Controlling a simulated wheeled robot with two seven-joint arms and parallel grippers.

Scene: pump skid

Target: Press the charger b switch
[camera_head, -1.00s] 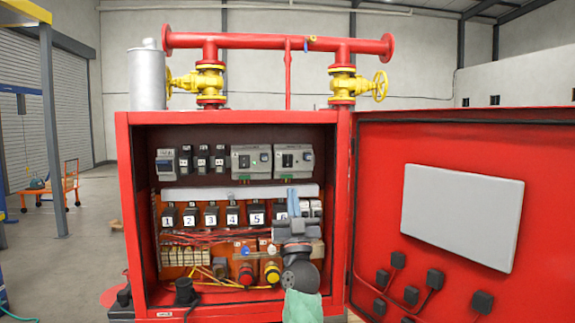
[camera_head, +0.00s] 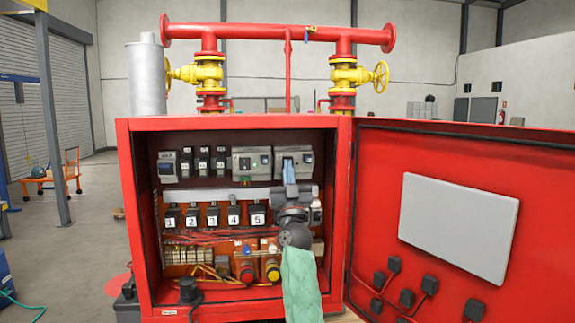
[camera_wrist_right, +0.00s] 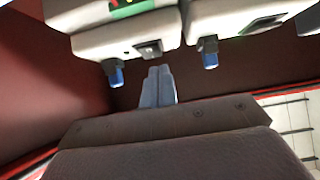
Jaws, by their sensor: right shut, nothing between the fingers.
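Two grey charger boxes sit side by side in the upper row of the red cabinet, a left one (camera_head: 252,162) and a right one (camera_head: 306,160). Their labels are too small to read. My right gripper (camera_head: 289,168) is shut and empty, its blue-grey fingers pointing up in front of the right box's lower part. In the right wrist view, the fingers (camera_wrist_right: 157,78) lie between two blue switch levers, a left one (camera_wrist_right: 116,74) and a right one (camera_wrist_right: 209,54), each hanging under a grey box. I see a gap to both levers. My left gripper is out of view.
The cabinet (camera_head: 340,220) frames the space, with its open door (camera_head: 450,150) at right. Small breakers (camera_head: 203,163) stand left of the chargers.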

